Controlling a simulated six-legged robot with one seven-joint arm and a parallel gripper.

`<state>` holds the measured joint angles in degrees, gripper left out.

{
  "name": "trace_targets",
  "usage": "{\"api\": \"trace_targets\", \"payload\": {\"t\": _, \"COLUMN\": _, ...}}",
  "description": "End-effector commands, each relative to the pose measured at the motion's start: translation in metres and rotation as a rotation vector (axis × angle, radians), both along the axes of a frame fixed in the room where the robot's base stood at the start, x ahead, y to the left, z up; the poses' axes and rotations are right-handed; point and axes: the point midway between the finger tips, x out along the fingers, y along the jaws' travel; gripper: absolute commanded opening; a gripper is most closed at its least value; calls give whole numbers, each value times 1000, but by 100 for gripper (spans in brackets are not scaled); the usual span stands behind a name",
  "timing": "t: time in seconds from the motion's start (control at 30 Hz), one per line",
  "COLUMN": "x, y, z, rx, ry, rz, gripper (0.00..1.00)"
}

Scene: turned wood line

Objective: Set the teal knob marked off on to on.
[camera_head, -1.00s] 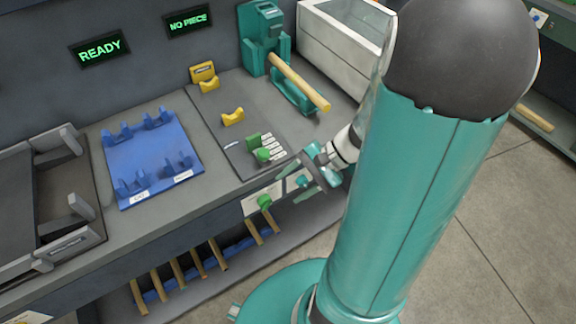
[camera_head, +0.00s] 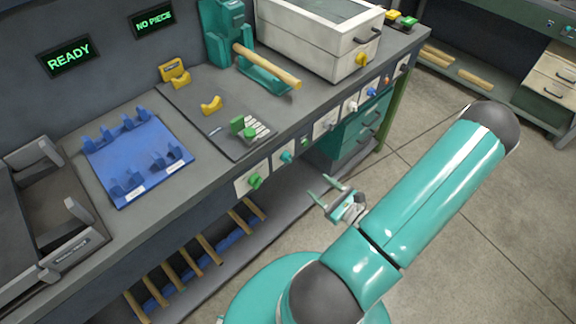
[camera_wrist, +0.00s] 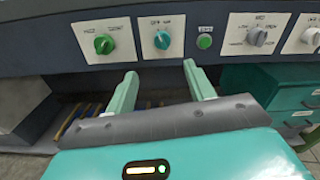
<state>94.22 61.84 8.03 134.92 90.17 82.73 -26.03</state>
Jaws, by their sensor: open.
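The teal knob (camera_wrist: 162,40) sits on a white plate on the bench's front panel, with small lettering above it that looks like OFF and ON. It also shows in the head view (camera_head: 286,157), between a green knob and a small green button. My gripper (camera_wrist: 160,74) is open and empty. Its two fingers point at the panel, below and either side of the teal knob, apart from it. In the head view my gripper (camera_head: 318,192) hangs in front of the bench, below and right of the knob. The knob's exact pointer direction is too small to tell.
A green knob (camera_wrist: 104,44) is to the left, a green button (camera_wrist: 204,41) and a grey knob (camera_wrist: 257,37) to the right. Teal drawers (camera_head: 357,132) stand under the bench at right. Wooden rods (camera_head: 185,262) lie on the lower shelf. The floor at right is clear.

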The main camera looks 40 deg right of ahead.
Motion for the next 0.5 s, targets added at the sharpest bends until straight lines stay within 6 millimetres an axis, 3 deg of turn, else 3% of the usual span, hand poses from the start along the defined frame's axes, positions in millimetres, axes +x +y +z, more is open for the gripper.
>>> {"api": "trace_targets", "payload": {"t": 0.17, "x": 18, "y": -4, "z": 0, "rx": -1, "ry": -2, "rz": 1, "gripper": 54}}
{"api": "trace_targets", "payload": {"t": 0.5, "x": 84, "y": -2, "z": 0, "rx": 0, "ry": -1, "rz": 5, "gripper": 54}}
